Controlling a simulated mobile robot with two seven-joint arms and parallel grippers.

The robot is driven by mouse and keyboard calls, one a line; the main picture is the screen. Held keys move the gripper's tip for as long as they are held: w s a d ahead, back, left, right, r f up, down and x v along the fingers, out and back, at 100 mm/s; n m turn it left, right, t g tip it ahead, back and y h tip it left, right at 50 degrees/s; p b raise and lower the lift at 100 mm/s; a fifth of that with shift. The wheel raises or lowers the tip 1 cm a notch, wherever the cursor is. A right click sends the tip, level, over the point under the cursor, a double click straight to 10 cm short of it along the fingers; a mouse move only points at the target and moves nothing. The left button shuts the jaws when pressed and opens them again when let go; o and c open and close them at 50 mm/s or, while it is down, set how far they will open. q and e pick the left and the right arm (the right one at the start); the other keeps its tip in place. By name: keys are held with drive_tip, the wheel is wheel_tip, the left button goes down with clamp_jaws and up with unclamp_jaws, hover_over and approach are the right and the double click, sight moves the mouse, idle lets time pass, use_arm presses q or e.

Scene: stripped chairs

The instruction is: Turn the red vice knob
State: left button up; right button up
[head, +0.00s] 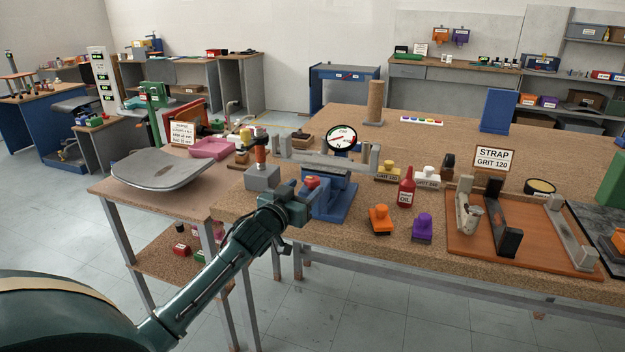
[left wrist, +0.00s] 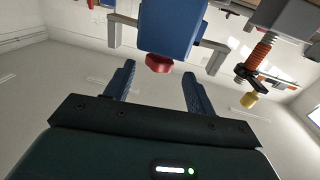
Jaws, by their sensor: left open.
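The red vice knob (head: 312,182) is on the front of the blue vice (head: 338,205), at the front edge of the wooden bench. My left gripper (head: 300,200) is at the vice's front, close to the knob, and partly covers the vice's lower left. In the left wrist view the red knob (left wrist: 158,63) appears ahead of the gap between the two blue fingers, against the blue vice body (left wrist: 170,25). The fingers are open and spread to either side of the knob. I see no contact with it. My right gripper is not in view.
A grey block with an orange-and-black clamp (head: 262,165) stands just left of the vice. A red oil bottle (head: 406,188), orange (head: 380,218) and purple (head: 422,227) blocks stand to the right. A grey chair seat (head: 160,168) lies on the left table.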

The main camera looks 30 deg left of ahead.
sight(309, 184)
use_arm(q)
drive_tip(key=shift+w+a, duration=0.15)
drive_tip(key=shift+w, duration=1.15)
drive_tip(key=shift+w+a, duration=0.1)
drive_tip(key=shift+w, duration=1.15)
drive_tip(key=shift+c, duration=0.2)
drive_tip(key=c, duration=0.9)
